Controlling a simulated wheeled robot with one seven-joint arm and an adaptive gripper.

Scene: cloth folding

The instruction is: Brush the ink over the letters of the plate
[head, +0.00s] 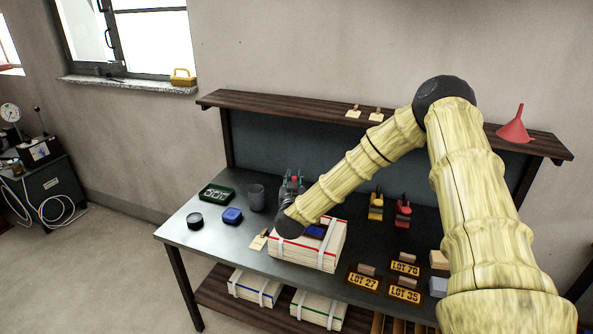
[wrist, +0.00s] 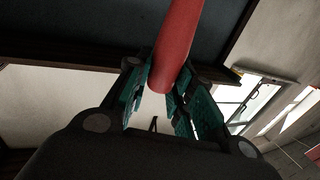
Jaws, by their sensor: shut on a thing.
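My gripper (head: 292,181) is at the end of my arm, above the back left of the strapped crate. In the wrist view its teal finger pads (wrist: 160,98) are shut on a red rounded rod (wrist: 177,45), perhaps a brush handle; its far end is out of view. Only a speck of red shows between the fingers in the head view. Brown plates with yellow letters lie on the bench: LOT 27 (head: 364,281), LOT 76 (head: 404,267) and LOT 35 (head: 403,293). A dark green item with pale markings (head: 216,195) lies at the left.
A red-edged strapped crate (head: 309,251) stands on the bench (head: 190,240), a blue item (head: 315,231) on top partly behind my arm. A black round tin (head: 194,221), blue box (head: 232,216) and grey cup (head: 257,198) stand left. Yellow (head: 376,207) and red (head: 403,213) tools stand right.

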